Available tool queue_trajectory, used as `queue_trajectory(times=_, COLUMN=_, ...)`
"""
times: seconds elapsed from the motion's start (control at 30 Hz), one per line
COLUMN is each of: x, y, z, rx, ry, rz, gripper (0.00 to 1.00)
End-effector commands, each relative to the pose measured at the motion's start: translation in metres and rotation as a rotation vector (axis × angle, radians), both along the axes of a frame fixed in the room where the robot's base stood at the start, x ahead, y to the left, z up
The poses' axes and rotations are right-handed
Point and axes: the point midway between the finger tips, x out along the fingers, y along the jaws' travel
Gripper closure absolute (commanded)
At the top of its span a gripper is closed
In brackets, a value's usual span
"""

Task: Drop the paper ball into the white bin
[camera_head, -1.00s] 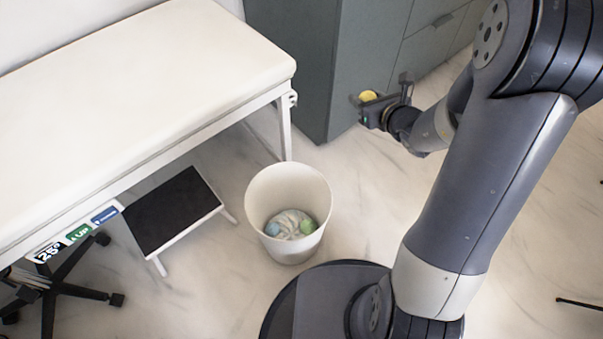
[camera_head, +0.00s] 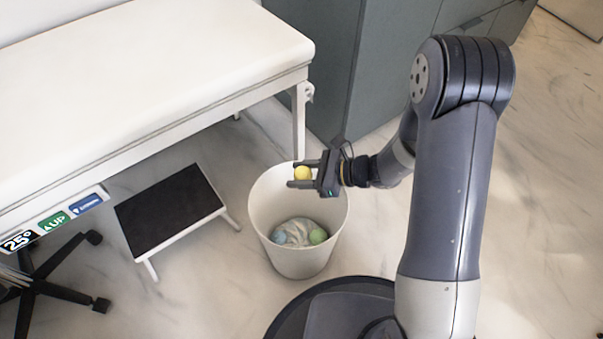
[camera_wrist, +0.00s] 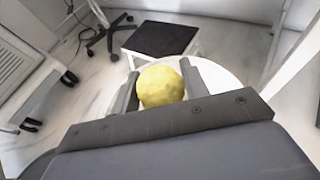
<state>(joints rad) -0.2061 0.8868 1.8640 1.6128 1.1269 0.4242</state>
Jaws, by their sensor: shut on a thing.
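The yellow paper ball (camera_head: 302,173) is between the fingers of my gripper (camera_head: 301,174), which is shut on it. In the head view, the ball and fingertips appear over the far part of the white bin's opening. The white bin (camera_head: 298,262) stands upright on the floor and holds a blue ball, a green ball and pale crumpled material at its bottom. In the wrist view, the ball (camera_wrist: 161,86) sits between the two fingers, with the bin's rim (camera_wrist: 222,76) partly showing behind it. The exact height of the ball above the rim is unclear.
A white examination couch (camera_head: 150,70) stands at the back left. A black-topped step stool (camera_head: 170,210) is left of the bin. A grey cabinet (camera_head: 345,60) stands behind. A wheeled chair base (camera_head: 45,280) is at the lower left. Marble floor is clear at right.

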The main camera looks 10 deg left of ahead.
Motion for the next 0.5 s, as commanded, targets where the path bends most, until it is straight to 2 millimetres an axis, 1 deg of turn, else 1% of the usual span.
queue_trajectory(times=0.03, x=0.0, y=0.0, z=-0.01, rx=0.0, ry=0.001, rz=-0.001, gripper=0.78)
queue_trajectory(times=0.3, x=0.0, y=0.0, z=-0.042, rx=0.0, ry=0.001, rz=-0.003, gripper=0.78)
queue_trajectory(times=0.4, x=0.001, y=0.0, z=-0.048, rx=0.0, ry=0.0, rz=-0.002, gripper=0.78)
queue_trajectory(times=0.5, x=0.001, y=0.0, z=-0.05, rx=0.0, ry=0.0, rz=-0.002, gripper=0.78)
